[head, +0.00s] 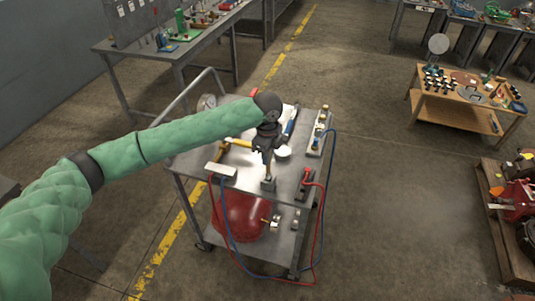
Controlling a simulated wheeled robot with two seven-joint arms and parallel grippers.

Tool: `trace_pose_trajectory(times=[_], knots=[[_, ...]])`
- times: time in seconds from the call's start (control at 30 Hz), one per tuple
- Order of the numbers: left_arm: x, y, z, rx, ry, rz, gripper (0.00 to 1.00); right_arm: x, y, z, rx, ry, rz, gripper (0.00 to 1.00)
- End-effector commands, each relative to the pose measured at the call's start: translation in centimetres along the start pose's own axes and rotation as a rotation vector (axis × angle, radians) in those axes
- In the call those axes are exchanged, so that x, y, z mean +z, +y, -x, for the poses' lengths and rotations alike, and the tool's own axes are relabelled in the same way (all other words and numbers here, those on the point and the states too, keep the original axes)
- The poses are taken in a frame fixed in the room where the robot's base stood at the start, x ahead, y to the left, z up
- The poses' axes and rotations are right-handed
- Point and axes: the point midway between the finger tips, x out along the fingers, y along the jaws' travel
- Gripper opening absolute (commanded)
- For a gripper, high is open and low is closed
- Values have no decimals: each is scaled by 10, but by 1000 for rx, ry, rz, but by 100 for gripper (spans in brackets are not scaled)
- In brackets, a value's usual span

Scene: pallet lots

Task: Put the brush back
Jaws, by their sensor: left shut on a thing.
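My left gripper (266,153) comes in over the metal cart (228,181) with its jaws pointing down. It is shut on the brush (268,167), a thin, brownish upright thing of which only a small part shows below the jaws. The brush's lower end is at a small grey block-like holder (268,185) on the cart top. I cannot tell whether it is inside the holder or just above it. My right gripper is out of view.
Blue and red cables hang from the cart's front, and a red tank (238,217) sits on its lower shelf. A blue-handled tool (290,123) lies behind the gripper. A wooden table (455,110) stands at right, with open floor between.

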Motion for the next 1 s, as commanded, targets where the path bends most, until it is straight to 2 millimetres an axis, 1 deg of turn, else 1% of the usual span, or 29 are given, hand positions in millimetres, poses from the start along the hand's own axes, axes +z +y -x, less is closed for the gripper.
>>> trace_pose_trajectory(times=[0.03, 0.07, 0.13, 0.17, 0.43, 0.57, 0.63, 0.7, 0.87, 1.0], knots=[[0, 0, 0, 0, 0, 0, 0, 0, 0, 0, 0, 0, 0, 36], [0, 0, 0, 0, 0, 0, 21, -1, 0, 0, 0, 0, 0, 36], [0, 0, 0, 0, 0, 0, 35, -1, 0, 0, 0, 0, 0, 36], [0, 0, 0, 0, 0, 0, 37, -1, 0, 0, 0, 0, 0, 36], [0, 0, 1, 0, 0, 0, 37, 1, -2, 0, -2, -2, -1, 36], [0, 0, 7, -2, 0, 0, 37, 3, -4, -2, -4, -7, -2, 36], [0, -1, 14, -2, 0, -1, 37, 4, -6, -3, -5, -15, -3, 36], [0, -1, 22, -2, 0, 0, 37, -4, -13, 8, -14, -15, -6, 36], [0, -1, 46, -3, 0, 0, 37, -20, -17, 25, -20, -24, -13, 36], [0, -1, 70, -3, 1, -1, 37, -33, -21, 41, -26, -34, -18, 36]])
